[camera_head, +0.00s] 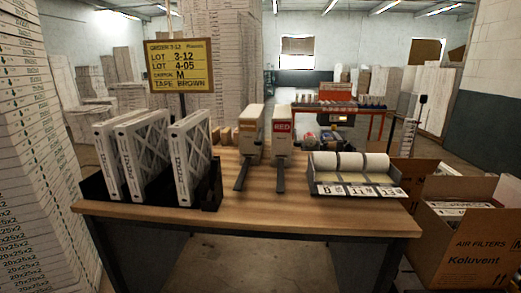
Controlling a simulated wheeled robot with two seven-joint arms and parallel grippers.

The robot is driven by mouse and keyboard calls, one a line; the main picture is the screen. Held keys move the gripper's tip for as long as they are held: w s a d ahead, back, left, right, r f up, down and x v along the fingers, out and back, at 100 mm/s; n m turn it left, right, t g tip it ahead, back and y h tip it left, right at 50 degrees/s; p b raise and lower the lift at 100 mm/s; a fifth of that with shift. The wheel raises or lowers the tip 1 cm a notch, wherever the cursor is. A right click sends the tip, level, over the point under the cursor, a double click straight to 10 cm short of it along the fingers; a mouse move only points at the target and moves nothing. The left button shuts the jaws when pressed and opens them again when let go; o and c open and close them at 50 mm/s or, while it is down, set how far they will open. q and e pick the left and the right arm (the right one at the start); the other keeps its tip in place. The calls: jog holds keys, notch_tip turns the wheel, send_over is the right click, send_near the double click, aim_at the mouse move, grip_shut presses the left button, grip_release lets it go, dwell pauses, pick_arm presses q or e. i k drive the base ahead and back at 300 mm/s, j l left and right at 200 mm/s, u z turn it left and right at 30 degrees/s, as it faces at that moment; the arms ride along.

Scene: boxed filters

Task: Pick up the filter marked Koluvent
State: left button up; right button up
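Three white framed filters stand upright in a black rack (213,192) at the left of the wooden table: a left filter (106,158), a middle filter (127,160) and a right filter (182,160). The left and middle ones are close together, with a gap before the right one. Their edge print is too small to read, so I cannot tell which is marked Koluvent. An open cardboard box (468,246) at the lower right is printed "AIR FILTERS Koluvent" and holds pale items. Neither of my grippers is in view.
The table (270,210) has clear wood at its front middle. Two upright tape dispensers (252,133) (283,135) and a label roll holder (350,172) stand on it. A yellow order sign (179,66) rises behind the filters. Stacked boxes (35,150) flank the left.

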aim_at(190, 138)
jog(key=j+z, duration=0.95)
jog(key=k+j+z, duration=0.1)
jog(key=j+z, duration=0.4)
jog(key=k+j+z, duration=0.15)
jog(key=z, duration=0.35)
jog(key=j, duration=0.15)
